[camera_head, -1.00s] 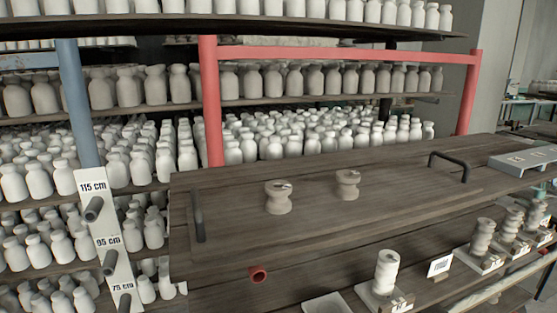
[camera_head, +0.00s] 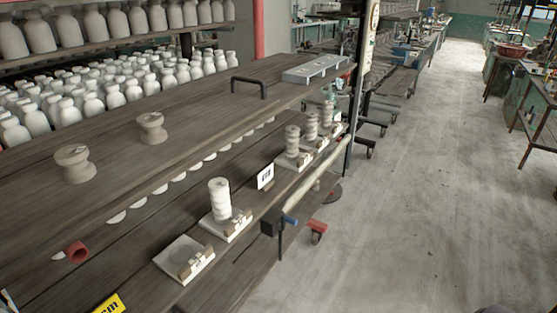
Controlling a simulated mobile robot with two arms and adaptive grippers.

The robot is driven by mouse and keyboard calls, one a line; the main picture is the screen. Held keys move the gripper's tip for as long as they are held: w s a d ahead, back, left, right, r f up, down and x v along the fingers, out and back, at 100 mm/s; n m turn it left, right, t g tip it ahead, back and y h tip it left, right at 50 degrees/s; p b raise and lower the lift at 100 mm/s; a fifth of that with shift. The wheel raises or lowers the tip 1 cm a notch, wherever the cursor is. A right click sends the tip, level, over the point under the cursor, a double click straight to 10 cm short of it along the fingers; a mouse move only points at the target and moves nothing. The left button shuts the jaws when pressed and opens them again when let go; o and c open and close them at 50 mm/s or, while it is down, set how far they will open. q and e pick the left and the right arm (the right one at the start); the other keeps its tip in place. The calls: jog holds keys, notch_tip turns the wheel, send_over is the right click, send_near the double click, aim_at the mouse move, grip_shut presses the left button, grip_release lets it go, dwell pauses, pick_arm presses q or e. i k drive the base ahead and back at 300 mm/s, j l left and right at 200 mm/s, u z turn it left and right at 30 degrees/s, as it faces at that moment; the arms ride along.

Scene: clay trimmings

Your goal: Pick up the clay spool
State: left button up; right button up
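Two clay spools stand upright on the upper wooden board at the left. The nearer clay spool (camera_head: 75,164) is grey-beige with a narrow waist and wide ends. A similar farther spool (camera_head: 151,128) stands to its right and behind. On the lower shelf, stacks of pale clay discs stand on small white bases; the nearest stack (camera_head: 220,199) is whitest, and several greyer stacks (camera_head: 292,141) stand farther right. Neither of my grippers is in view, and nothing is seen touching the spools.
The wooden board (camera_head: 200,112) has a black handle (camera_head: 264,84) and a grey tray (camera_head: 311,70) at its far end. An empty white base (camera_head: 184,260) lies on the lower shelf. A red tube end (camera_head: 76,252) sticks out at the left. Open concrete floor (camera_head: 400,220) lies right.

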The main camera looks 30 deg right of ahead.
aim_at(315, 187)
jog(key=z, duration=1.35)
jog(key=i+l+u, duration=0.15)
jog(key=i+l, duration=0.15)
jog(key=i+l+u, duration=0.1)
jog(key=i+l, duration=0.25)
jog(key=i+l+u, duration=0.15)
jog(key=i+l, duration=0.25)
jog(key=i+l+u, duration=0.1)
jog(key=i+l, duration=0.3)
jog(key=i+l+u, duration=0.15)
jog(key=i+l, duration=0.2)
jog(key=i+l+u, duration=0.1)
jog(key=i+l, duration=0.2)
jog(key=l, duration=0.3)
jog(key=i+l+u, duration=0.15)
jog(key=i+l, duration=0.15)
jog(key=l, duration=0.2)
jog(key=i+l+u, duration=0.15)
jog(key=l, duration=0.35)
jog(key=i, duration=0.1)
